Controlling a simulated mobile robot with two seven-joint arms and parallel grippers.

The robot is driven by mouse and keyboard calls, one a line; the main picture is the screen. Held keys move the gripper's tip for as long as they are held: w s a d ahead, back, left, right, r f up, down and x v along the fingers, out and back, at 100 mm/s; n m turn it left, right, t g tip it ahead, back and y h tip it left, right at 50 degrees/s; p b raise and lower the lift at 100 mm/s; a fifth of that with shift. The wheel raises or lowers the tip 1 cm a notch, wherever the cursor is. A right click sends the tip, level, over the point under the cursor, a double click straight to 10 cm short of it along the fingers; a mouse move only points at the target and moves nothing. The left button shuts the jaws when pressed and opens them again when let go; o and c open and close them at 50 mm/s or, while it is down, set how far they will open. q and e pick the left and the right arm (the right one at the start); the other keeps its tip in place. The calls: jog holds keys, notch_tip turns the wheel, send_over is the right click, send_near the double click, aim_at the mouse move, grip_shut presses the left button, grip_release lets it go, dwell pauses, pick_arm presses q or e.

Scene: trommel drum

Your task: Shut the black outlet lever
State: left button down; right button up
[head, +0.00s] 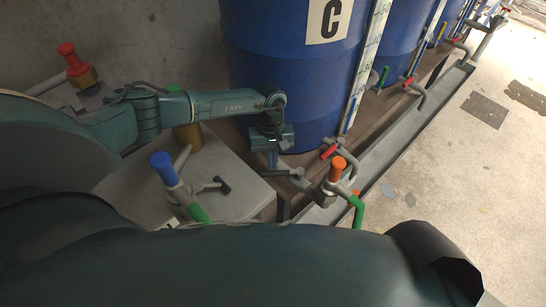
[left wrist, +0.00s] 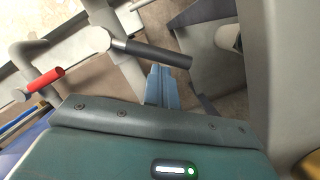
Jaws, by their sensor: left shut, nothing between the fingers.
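The black outlet lever (left wrist: 150,53) shows in the left wrist view as a dark cylindrical handle joined to a grey pipe, lying across just beyond my fingertips. In the head view the lever (head: 284,172) is small and dark, low in front of the blue drum marked C. My left gripper (head: 272,160) hangs fingers-down right by the lever's free end. In the left wrist view its pale blue fingers (left wrist: 161,88) are together and empty, close to the handle; I cannot tell whether they touch it. My right gripper is out of view.
The blue drum (head: 285,85) stands close behind my left gripper. A red lever (head: 328,152), an orange-capped valve (head: 337,168) and a green lever (head: 357,211) are to the right. A blue-capped valve (head: 164,169) is on the left. A grey trough (head: 405,125) runs along the drums.

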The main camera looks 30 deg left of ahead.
pick_arm(q)
jog(key=s+n, duration=0.1)
jog(key=s+d+n, duration=0.1)
jog(key=n, duration=0.1)
jog(key=shift+s+h+p, duration=0.2)
jog(key=shift+h+p, duration=0.1)
jog(key=shift+p, duration=0.05)
jog(key=shift+s+d+f, duration=0.1)
jog(key=shift+s+d, duration=0.4)
jog(key=shift+s, duration=0.2)
jog(key=shift+b, duration=0.3)
